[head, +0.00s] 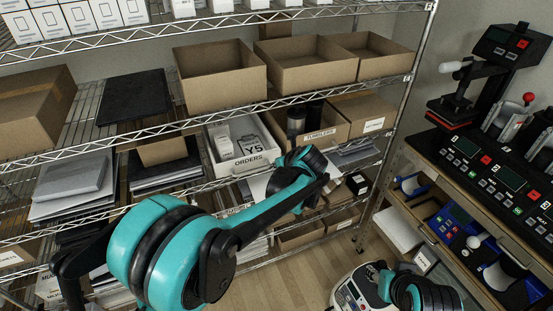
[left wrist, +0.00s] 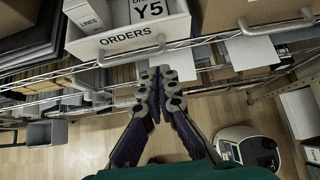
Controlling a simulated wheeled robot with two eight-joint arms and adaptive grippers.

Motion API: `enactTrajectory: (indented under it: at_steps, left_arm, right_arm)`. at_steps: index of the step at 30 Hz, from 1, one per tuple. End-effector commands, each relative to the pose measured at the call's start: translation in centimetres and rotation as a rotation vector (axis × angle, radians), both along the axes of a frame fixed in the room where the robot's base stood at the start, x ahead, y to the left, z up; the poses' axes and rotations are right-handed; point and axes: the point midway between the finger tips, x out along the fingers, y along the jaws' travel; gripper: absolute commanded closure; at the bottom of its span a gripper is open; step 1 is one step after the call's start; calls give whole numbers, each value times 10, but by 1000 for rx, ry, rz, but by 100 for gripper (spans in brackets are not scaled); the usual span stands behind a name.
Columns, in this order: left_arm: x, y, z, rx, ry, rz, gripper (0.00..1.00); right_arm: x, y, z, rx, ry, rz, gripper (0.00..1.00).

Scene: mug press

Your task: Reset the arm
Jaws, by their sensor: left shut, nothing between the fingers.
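My left arm (head: 185,250) reaches from the lower left toward the wire shelving, its teal and black links extended in front of the lower shelves. In the left wrist view my left gripper (left wrist: 158,76) is shut and empty. Its two dark fingers meet at the tips, just below the front of the white ORDERS bin (left wrist: 131,42) in that picture. I cannot tell whether they touch the shelf edge. In the head view the forearm hides the fingers. A teal part of my right arm (head: 425,292) shows at the lower right; its gripper is out of the picture.
The ORDERS bin (head: 243,163) and the TUMBLERS box (head: 322,136) stand on a middle shelf. Open cardboard boxes (head: 218,87) are above. A bench with mug presses (head: 490,175) stands at the right.

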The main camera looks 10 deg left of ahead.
Motion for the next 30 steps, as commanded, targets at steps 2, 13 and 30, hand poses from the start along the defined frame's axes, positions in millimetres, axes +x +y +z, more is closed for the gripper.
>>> enactTrajectory:
  at_steps: [2, 13, 30]
  left_arm:
    - [-2, -1, 3, 0, 0, 0, 100]
    - [-62, 26, 1, -349, -126, 300, 100]
    - [-285, 51, -85, -1600, -506, 1714, 100]
  right_arm:
    - [0, 0, 1, 0, 0, 0, 60]
    - [0, 0, -22, 0, 0, 0, 60]
    - [0, 0, -88, 0, 0, 0, 60]
